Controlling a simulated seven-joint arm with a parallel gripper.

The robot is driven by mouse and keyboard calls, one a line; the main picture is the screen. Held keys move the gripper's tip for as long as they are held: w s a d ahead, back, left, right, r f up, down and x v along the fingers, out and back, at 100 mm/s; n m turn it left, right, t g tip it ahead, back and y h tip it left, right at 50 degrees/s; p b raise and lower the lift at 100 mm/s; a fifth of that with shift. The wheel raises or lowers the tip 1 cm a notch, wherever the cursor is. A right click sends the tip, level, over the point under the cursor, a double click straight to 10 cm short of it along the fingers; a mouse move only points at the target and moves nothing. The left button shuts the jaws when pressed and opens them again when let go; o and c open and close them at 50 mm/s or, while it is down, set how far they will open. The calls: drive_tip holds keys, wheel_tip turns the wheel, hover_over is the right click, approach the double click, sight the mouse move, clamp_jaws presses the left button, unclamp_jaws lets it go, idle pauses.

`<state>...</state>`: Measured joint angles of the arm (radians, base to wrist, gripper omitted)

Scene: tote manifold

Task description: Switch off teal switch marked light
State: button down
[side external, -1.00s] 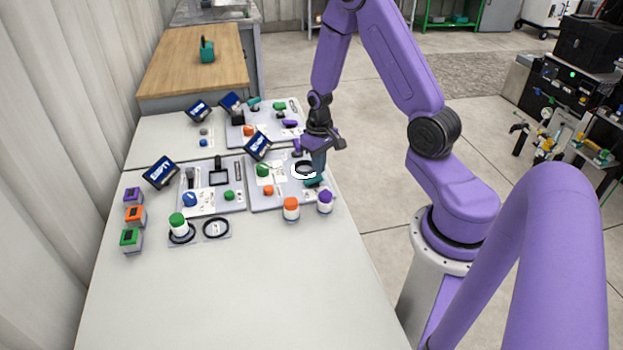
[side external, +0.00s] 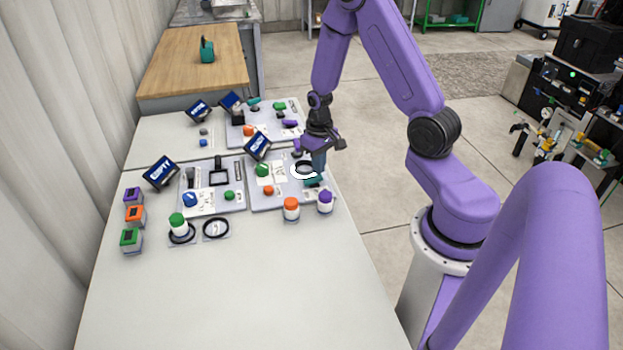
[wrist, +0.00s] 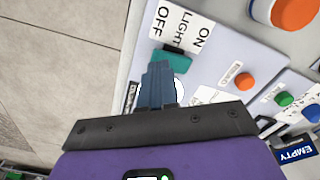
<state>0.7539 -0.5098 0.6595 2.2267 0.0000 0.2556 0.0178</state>
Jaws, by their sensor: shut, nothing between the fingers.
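The teal switch (wrist: 172,62) sits on a grey panel beside a white label (wrist: 180,27) reading OFF, LIGHT and ON. OFF is at the left end of the label and ON at the right in the wrist view. The switch also shows in the side view (side external: 314,182), small and partly hidden by my gripper. My gripper (wrist: 158,70) is shut and empty. Its blue fingertips overlap the near edge of the switch in the wrist view; I cannot tell whether they touch. In the side view my gripper (side external: 318,170) is just above the switch, pointing down.
An orange-capped jar (side external: 291,209) and a purple-capped jar (side external: 325,202) stand close in front of the panel. An orange button (wrist: 244,81) and a green button (wrist: 284,99) are on the panels nearby. A tilted display (side external: 258,146) stands behind. The front of the table (side external: 240,290) is clear.

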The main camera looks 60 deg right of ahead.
drive_tip(key=shift+f, duration=1)
idle(0.5)
drive_tip(key=shift+r, duration=3.55)
